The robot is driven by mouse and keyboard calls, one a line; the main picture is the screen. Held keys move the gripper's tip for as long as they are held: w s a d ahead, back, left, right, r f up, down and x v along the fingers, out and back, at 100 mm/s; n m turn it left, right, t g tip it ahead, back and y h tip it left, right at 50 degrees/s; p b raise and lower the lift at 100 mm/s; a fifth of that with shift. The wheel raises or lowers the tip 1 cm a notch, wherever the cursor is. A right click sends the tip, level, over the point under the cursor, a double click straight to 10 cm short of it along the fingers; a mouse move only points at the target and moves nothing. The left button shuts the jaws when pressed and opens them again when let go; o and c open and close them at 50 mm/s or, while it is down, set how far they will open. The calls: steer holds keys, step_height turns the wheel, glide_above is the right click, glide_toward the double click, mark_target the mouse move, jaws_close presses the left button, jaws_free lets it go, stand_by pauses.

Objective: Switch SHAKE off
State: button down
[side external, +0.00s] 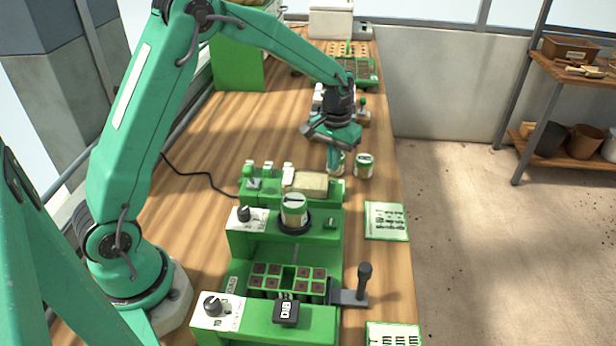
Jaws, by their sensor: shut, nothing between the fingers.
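The green tray seeder (262,325) stands on the bench in the foreground. Its front white panel (222,312) carries a black knob (212,304) and small marks too small to read. A second white panel (258,220) on the rear part carries another black knob (243,213). I cannot tell which control is SHAKE or how it is set. A small black lever or switch (330,222) sits on the rear part's right side.
A jar (294,212) stands in a black ring on the seeder. A celled tray (268,281) lies inside it, beside an upright black handle (365,278). The bench's left middle (200,150) is mostly clear except for a cable.

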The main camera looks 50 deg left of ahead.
steer(key=shift+r, duration=1.3)
steer(key=shift+r, duration=0.1)
steer(key=s+r+m+t, duration=0.1)
steer(key=s+r+t, duration=0.2)
steer(key=s+r, duration=0.9)
steer(key=s+d+r+m+t, duration=0.1)
steer(key=s+m+t, duration=0.1)
steer(key=s, duration=1.2)
steer(key=shift+s+d+r+t, duration=0.2)
steer(key=shift+r+t, duration=0.1)
steer(key=shift+r, duration=0.05)
